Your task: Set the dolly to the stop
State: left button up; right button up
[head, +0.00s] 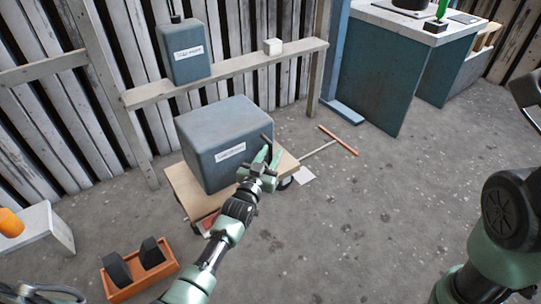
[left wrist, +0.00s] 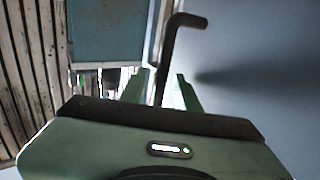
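The dolly (head: 184,193) is a flat wooden board low on the floor, with a dark wheel (head: 285,183) at its right. A large blue-grey housing (head: 215,140) with a white label sits on it. A bent black handle (left wrist: 168,60) sticks out from the housing's right side. My left gripper (head: 266,157) is at this handle. In the left wrist view, the handle stands between its two green fingers (left wrist: 162,92), with gaps visible on both sides. An orange-brown bar (head: 338,140), possibly the stop, lies on the floor to the right.
A pale strip (head: 318,150) and white sheet (head: 304,175) lie between dolly and bar. A shelf rail (head: 235,70) holds a blue canister (head: 186,52) and white block (head: 272,46). A workbench (head: 370,75) stands behind. An orange tray (head: 135,285) is front left. Floor at right is clear.

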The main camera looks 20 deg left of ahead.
pick_arm(q)
grip_shut()
dwell(1.2)
